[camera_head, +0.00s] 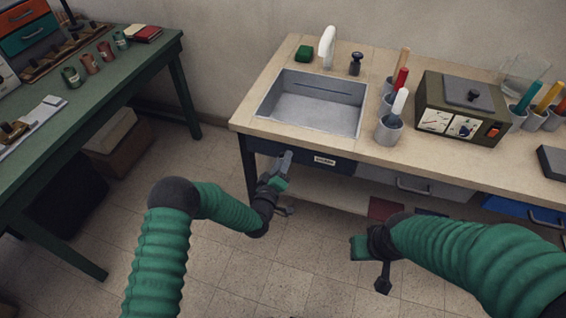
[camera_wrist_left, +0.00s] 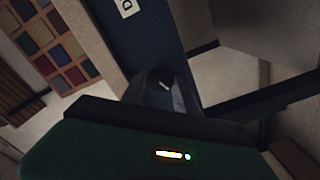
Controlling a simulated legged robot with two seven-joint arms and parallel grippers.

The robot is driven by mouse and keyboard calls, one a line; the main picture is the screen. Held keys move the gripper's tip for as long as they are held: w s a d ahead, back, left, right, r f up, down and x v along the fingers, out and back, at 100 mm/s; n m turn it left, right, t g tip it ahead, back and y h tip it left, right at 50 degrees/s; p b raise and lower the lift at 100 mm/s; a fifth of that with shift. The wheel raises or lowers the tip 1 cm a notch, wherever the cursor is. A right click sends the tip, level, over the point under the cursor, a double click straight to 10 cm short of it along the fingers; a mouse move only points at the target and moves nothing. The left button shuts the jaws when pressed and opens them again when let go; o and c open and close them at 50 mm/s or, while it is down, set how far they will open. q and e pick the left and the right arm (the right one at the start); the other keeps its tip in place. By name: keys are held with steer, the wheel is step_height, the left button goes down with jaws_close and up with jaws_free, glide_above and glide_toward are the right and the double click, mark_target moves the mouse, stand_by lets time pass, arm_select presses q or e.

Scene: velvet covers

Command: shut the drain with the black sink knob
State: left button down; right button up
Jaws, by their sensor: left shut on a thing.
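A black knob-shaped piece (camera_head: 356,63) stands upright right of the faucet. No drain opening shows clearly in the basin. My left gripper (camera_head: 285,161) is below the counter's front edge, against the dark blue front panel (camera_head: 345,167) left of its white label (camera_head: 324,160). In the left wrist view its fingers (camera_wrist_left: 163,90) are shut on a small dark piece at the panel, mostly hidden, perhaps a knob. My right gripper (camera_head: 358,248) is low in front of the counter; its fingers do not show clearly.
Grey cups (camera_head: 389,130) with coloured handles stand right of the sink. An olive box (camera_head: 460,108) sits beyond them. Drawers with bar handles (camera_head: 414,187) are below. A green table (camera_head: 90,102) stands at left, with open floor between.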

arm_select(q)
steer(key=shift+s+f+n, duration=0.1)
steer(key=shift+f+n, duration=0.2)
steer(key=shift+n, duration=0.1)
steer(key=c, duration=1.2)
jaws_free()
steer(key=shift+o, duration=1.3)
steer(key=shift+r, duration=0.1)
steer(key=shift+a+r, duration=0.1)
steer(key=p+v, duration=0.1)
steer(key=v, duration=1.5)
steer(key=shift+s, duration=0.35)
